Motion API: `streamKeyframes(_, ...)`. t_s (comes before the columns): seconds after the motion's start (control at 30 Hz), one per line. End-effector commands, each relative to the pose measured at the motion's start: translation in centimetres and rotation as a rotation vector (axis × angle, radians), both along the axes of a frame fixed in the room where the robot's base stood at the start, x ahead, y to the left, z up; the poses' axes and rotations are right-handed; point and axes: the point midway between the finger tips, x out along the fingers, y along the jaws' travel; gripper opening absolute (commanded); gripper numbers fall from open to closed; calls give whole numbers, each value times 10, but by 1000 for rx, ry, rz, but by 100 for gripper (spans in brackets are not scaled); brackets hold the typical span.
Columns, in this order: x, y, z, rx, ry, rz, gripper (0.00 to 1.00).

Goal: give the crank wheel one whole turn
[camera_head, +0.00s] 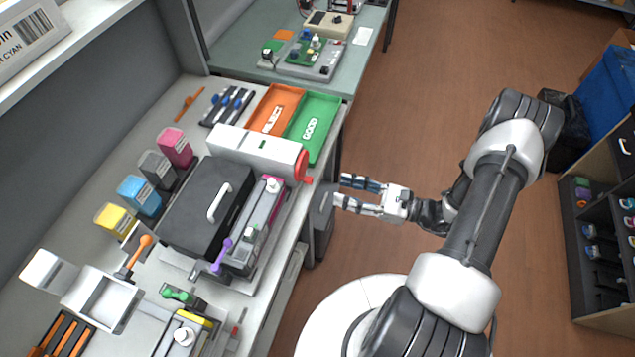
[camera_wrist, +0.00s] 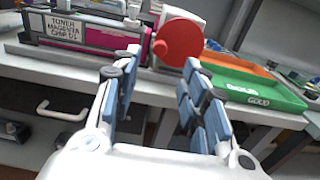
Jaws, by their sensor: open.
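The red crank wheel (camera_head: 302,166) is on the right end of a white unit (camera_head: 257,151) at the bench's front edge. In the wrist view the wheel (camera_wrist: 180,42) is a red disc facing me, with a small red knob (camera_wrist: 160,47) on its left side. My gripper (camera_head: 338,189) is open and empty, off the bench edge and apart from the wheel. In the wrist view its blue-padded fingers (camera_wrist: 158,85) stand to either side, below and in front of the wheel. The right finger's tip overlaps the wheel's lower edge in that picture.
A magenta toner cartridge (camera_wrist: 85,32) lies left of the wheel. A green GOOD tray (camera_head: 317,112) and an orange REJECT tray (camera_head: 262,123) lie behind the white unit. A black case (camera_head: 190,215) stands beside it. The floor right of the bench is clear around my gripper.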

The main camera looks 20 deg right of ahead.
Motion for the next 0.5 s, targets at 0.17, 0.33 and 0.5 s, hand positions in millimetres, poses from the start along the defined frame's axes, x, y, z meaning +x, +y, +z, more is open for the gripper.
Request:
streamKeyframes(0.17,23,33,-1,-1,-1,6,40)
streamKeyframes(0.33,39,54,-1,-1,1,4,40)
streamKeyframes(0.5,47,65,0,0,1,1,40)
